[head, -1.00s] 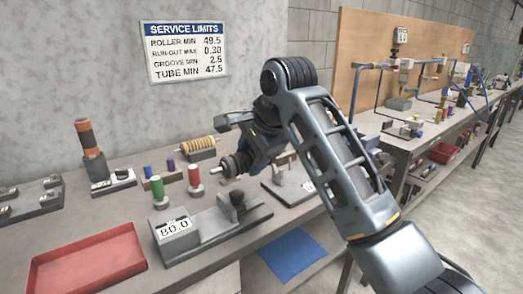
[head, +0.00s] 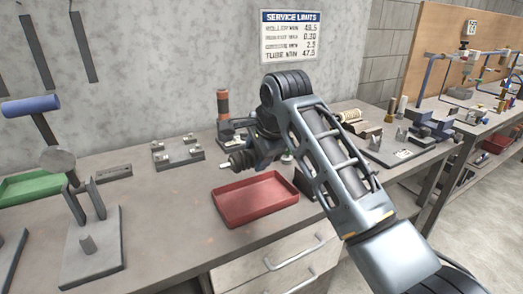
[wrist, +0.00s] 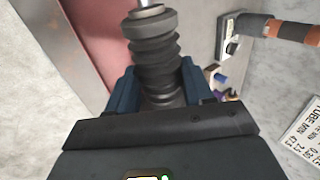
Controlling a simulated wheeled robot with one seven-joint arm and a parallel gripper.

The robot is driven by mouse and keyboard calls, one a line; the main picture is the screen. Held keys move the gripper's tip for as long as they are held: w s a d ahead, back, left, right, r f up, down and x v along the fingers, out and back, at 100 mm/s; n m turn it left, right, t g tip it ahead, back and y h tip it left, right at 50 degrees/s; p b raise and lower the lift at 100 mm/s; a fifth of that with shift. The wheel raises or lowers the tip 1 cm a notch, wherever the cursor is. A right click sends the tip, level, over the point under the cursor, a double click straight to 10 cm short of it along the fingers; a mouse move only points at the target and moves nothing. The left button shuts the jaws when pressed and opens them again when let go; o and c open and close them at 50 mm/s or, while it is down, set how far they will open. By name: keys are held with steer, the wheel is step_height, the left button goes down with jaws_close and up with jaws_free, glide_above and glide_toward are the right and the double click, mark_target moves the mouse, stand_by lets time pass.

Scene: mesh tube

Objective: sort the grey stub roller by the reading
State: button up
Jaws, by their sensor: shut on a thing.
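The dark grey stub roller (head: 238,160), ribbed with a pale metal end, is in my gripper (head: 256,152). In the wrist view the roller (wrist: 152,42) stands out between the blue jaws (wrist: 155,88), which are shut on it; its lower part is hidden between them. In the head view it appears just above the back edge of the red tray (head: 228,213), held clear of the bench. The red tray looks empty; its red floor (wrist: 95,30) shows beside the roller in the wrist view. A green tray (head: 45,187) lies at the far left.
A limits sign (head: 290,35) on the wall gives a roller minimum, apparently 49.5. A stand with an upright arm (head: 92,245) is on the left. A grey fixture (head: 178,152) and an orange-dark tube (head: 223,105) stand behind.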

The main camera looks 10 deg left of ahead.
steer(key=shift+a, duration=0.1)
steer(key=shift+f+b, duration=0.7)
steer(key=shift+b, duration=0.1)
step_height(320, 180, down, 5)
steer(key=b, duration=0.6)
steer(key=shift+f+p, duration=0.3)
steer(key=shift+f, duration=0.5)
steer(key=shift+p, duration=0.6)
steer(key=shift+f, duration=1.35)
stand_by(1.1)
steer(key=o, duration=1.4)
steer(key=shift+s+f, duration=0.15)
